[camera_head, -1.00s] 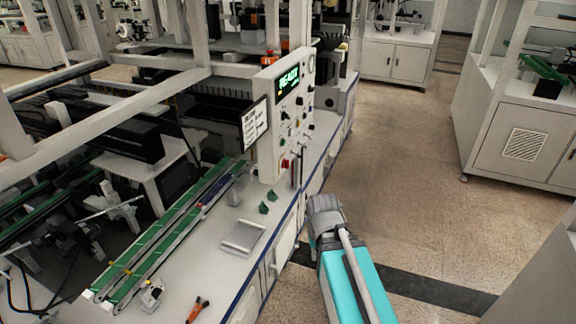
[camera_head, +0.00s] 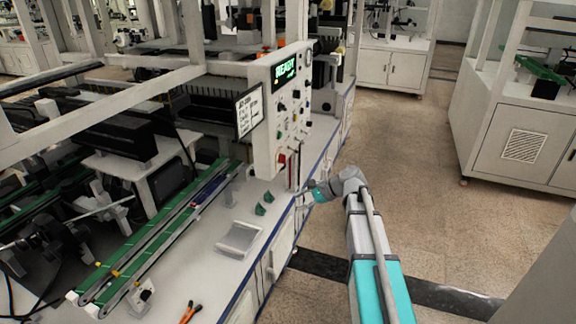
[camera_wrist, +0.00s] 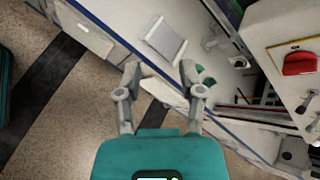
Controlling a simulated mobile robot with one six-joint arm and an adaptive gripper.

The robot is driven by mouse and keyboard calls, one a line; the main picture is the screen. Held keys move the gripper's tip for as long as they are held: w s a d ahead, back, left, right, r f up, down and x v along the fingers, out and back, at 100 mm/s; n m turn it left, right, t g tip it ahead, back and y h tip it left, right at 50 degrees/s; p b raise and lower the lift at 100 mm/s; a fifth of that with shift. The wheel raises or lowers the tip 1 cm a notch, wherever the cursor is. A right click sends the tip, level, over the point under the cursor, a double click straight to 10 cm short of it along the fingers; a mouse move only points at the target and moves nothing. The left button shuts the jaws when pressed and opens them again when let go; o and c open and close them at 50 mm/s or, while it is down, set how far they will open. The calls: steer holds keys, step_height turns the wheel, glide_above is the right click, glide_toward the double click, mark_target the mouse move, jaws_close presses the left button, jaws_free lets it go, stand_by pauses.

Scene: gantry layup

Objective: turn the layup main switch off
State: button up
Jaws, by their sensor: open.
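The layup control panel (camera_head: 266,135) is an upright white box at the bench's right edge, with a green READY display (camera_head: 287,70) and several knobs and levers. A red switch (camera_head: 282,158) is low on its face. In the wrist view a red knob (camera_wrist: 299,64) shows large at the right edge on the panel face. No label on it is readable. My gripper (camera_wrist: 160,72) is open and empty, its two fingers apart, left of the red knob and not touching it. In the head view my wrist is just right of the panel's lower part; the fingers are small there.
Green pieces (camera_head: 264,203) and a grey tray (camera_head: 238,240) lie on the white bench top. Green conveyor rails (camera_head: 150,245) run along it. Orange-handled pliers (camera_head: 188,312) lie at the front. A white sign (camera_head: 249,110) hangs beside the panel. The floor aisle at right is clear.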

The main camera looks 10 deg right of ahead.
mark_target(283, 159)
steer(key=w+d+r+m+t+y+b, duration=0.4)
steer(key=w+d+r+m+t+y, duration=0.1)
steer(key=w+d+m, duration=0.5)
steer(key=shift+w+d+r, duration=0.15)
steer(key=shift+w+r, duration=0.15)
steer(key=shift+w, duration=0.4)
steer(key=shift+w, duration=0.1)
steer(key=x, duration=1.3)
steer(key=shift+w+a, duration=0.2)
steer(key=shift+a, duration=0.15)
jaws_close()
